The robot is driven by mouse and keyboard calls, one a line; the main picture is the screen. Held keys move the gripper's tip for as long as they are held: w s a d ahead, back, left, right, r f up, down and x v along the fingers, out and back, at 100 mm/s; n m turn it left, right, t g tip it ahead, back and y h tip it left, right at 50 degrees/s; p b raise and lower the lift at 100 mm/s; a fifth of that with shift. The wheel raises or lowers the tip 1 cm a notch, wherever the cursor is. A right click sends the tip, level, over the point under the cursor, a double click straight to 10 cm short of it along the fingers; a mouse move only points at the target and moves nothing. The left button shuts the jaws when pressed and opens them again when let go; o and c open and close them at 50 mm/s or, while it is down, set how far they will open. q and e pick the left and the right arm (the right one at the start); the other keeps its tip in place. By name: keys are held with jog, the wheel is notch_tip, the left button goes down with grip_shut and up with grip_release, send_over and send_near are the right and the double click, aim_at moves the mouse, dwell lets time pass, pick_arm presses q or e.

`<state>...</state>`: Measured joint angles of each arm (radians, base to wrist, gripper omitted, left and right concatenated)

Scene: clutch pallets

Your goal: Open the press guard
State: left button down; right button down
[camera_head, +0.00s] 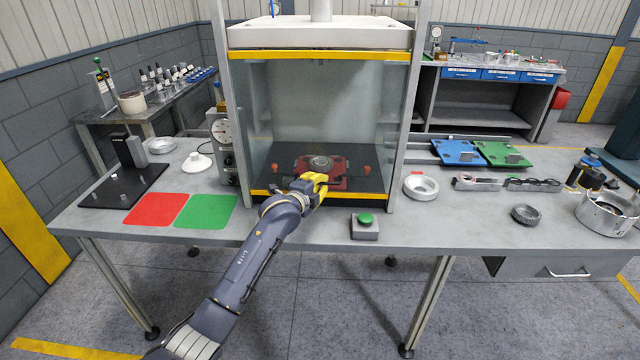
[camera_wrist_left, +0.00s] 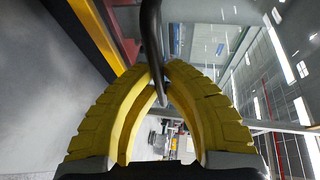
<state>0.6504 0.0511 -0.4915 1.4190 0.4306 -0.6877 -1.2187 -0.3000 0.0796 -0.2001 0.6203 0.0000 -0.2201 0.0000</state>
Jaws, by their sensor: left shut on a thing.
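The press guard (camera_head: 260,115) is a clear panel with a yellow strip along its top and another along its bottom edge (camera_head: 370,190). It is down across the front of the press. Behind it a red fixture with a round metal part (camera_head: 320,162) shows on the dark press bed. My left gripper (camera_head: 318,186) is at the guard's bottom strip, near its middle. In the left wrist view my yellow fingers (camera_wrist_left: 160,78) are closed around a dark bar-like handle (camera_wrist_left: 151,30). Its join to the guard is partly hidden. My right gripper is not in view.
A green push button (camera_head: 365,219) on a grey box stands at the bench's front edge, right of my left gripper. Red (camera_head: 156,208) and green (camera_head: 206,212) mats lie left. A metal ring (camera_head: 420,187) and blue (camera_head: 459,152) and green pallets (camera_head: 502,153) lie right.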

pick_arm(q)
jog(key=shift+r, duration=0.15)
send_near(328, 73)
jog(key=x, duration=0.5)
jog(key=shift+w, duration=0.25)
jog(key=c, duration=1.7)
grip_release()
jog(key=shift+o, duration=1)
jog(key=v, duration=1.2)
